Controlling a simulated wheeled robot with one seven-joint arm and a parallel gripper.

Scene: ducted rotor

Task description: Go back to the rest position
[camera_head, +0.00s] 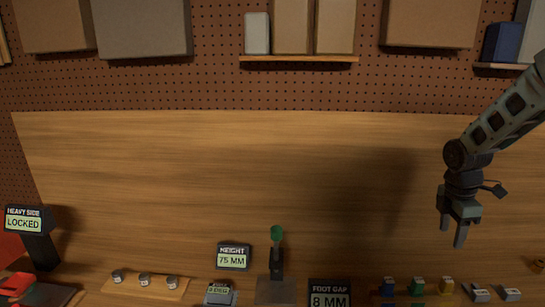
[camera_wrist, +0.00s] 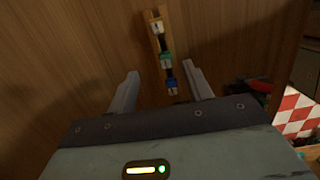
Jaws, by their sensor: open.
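My gripper (camera_head: 453,231) hangs at the right of the head view with its fingers pointing down, apart from the wooden back panel (camera_head: 200,170). Its two fingers are spread with nothing between them. The wrist view shows the same open gripper (camera_wrist: 162,82) from behind.
A post with a green top (camera_head: 277,235) stands mid-bench beside a height display (camera_head: 233,257) and a foot gap display (camera_head: 329,295). A "locked" display (camera_head: 27,220) is at left. Shelves (camera_head: 298,59) hold boxes above. Air around my gripper looks clear.

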